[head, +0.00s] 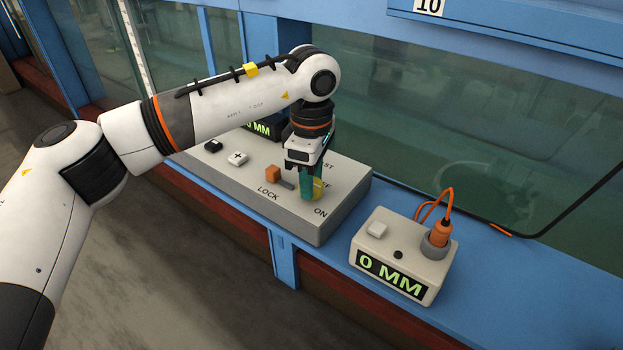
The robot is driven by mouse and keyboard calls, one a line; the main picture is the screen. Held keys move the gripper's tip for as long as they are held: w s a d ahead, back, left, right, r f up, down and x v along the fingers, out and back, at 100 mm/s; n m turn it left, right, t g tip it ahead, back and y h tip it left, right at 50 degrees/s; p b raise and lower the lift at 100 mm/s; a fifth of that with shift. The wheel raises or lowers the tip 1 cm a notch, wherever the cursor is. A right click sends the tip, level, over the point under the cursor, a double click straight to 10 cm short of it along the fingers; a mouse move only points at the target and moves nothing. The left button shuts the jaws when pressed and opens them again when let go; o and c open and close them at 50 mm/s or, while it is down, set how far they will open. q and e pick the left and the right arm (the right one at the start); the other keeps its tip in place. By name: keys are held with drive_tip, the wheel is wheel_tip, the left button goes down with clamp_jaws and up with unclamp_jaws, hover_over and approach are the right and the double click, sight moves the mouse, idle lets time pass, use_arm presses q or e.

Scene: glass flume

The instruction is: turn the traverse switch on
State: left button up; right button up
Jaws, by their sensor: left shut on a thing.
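The traverse control box (335,215) is a light grey slab on the blue ledge. My right gripper is not in view.
The control box also bears an orange block-shaped lever (273,173) above LOCK, a white plus button (237,158) and a black button (213,146). A smaller box (405,245) reading 0 MM, with an orange plug (441,233), stands to the right. Glass panes rise behind.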

use_arm(q)
drive_tip(key=shift+r, duration=0.1)
idle(0.5)
drive_tip(key=o, duration=1)
drive_tip(key=shift+c, duration=0.2)
wheel_tip(320, 180, up, 12)
drive_tip(key=shift+b, duration=0.3)
